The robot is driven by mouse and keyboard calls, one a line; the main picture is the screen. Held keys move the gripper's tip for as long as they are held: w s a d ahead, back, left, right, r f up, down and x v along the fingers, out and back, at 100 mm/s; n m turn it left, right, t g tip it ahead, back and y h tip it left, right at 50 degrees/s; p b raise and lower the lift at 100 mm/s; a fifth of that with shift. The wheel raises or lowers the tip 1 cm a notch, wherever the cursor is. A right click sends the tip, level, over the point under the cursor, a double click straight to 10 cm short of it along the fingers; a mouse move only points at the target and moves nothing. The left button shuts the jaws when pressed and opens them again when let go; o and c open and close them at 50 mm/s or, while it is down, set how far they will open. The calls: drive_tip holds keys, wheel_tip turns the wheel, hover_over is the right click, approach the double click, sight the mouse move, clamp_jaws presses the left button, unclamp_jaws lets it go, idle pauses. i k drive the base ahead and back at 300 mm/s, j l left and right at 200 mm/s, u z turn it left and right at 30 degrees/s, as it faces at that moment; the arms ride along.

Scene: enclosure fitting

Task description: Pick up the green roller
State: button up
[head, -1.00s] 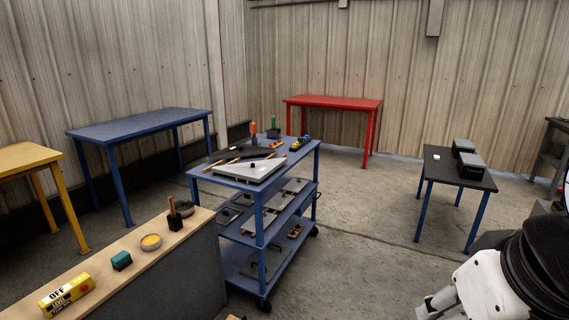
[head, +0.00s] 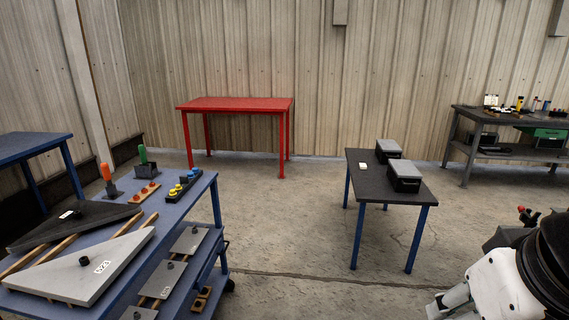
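No object that I can clearly tell is a green roller shows. A green upright piece (head: 142,154) stands in a dark base at the far end of the blue cart's (head: 207,187) top, and looks like a handle or roller. A similar orange piece (head: 105,172) stands to its left. My gripper (head: 446,302) is at the bottom right, partly cut off by the frame, well apart from the cart. Its fingers are too unclear to show whether they are open or shut.
Grey plates (head: 90,264) and coloured knobs (head: 184,183) lie on the cart. A red table (head: 235,103) stands at the back, a dark table (head: 375,181) with grey boxes at the right, and a workbench (head: 463,122) far right. The floor between is clear.

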sight(141, 148)
drive_tip(key=i+z, duration=0.1)
drive_tip(key=i, duration=1.75)
drive_tip(key=i+u, duration=0.8)
drive_tip(key=u, duration=0.15)
drive_tip(key=i+l+u, duration=0.25)
drive_tip(key=i+u, duration=0.25)
drive_tip(key=i+l+u, duration=0.35)
drive_tip(key=i, duration=0.15)
drive_tip(key=i+j, duration=0.05)
drive_tip(key=j, duration=0.05)
